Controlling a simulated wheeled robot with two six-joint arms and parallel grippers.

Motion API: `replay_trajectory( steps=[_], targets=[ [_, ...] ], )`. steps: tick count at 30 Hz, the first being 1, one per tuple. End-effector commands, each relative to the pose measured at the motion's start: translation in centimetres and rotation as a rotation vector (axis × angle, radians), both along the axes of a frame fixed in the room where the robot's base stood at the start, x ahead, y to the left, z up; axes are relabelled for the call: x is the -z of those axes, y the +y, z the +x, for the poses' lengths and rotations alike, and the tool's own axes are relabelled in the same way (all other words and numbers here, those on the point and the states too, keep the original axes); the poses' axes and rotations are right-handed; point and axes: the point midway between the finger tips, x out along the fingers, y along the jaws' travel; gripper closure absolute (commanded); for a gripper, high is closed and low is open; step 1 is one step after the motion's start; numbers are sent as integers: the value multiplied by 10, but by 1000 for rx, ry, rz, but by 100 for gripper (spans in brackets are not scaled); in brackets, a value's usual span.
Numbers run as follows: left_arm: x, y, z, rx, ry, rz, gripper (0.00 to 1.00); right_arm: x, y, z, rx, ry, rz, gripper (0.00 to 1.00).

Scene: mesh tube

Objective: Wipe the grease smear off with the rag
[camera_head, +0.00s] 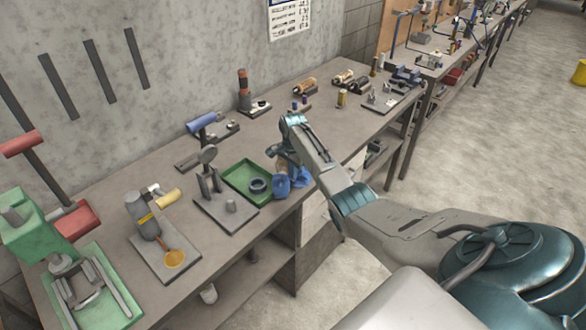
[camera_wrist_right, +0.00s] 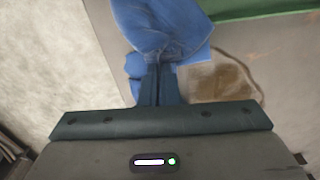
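The blue rag (camera_head: 281,186) is bunched at the bench's front edge, beside the green tray. In the right wrist view the rag (camera_wrist_right: 165,28) fills the top middle. My right gripper (camera_head: 284,165) points down over it; its closed fingers (camera_wrist_right: 158,80) pinch a fold of the rag. The brown grease smear (camera_wrist_right: 232,78) lies on the bench top just right of the fingers in the wrist view, partly covered by the rag and my gripper body. In the head view the smear is mostly hidden behind my gripper. My left gripper is not in view.
The green tray (camera_head: 236,170) holding a dark ring is close to the rag. Bare bench top (camera_head: 325,128) lies behind my right wrist.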

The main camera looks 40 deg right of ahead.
Motion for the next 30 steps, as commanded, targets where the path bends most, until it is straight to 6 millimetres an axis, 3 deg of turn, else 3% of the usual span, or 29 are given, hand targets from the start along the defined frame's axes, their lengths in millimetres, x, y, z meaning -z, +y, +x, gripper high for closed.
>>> replay_trajectory(
  steps=[8,19,30],
  targets=[
    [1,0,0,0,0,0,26,2,0,0,0,0,0,100],
    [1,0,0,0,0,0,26,2,0,0,0,0,0,29],
    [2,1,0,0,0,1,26,4,0,0,0,1,0,27]
  ],
)
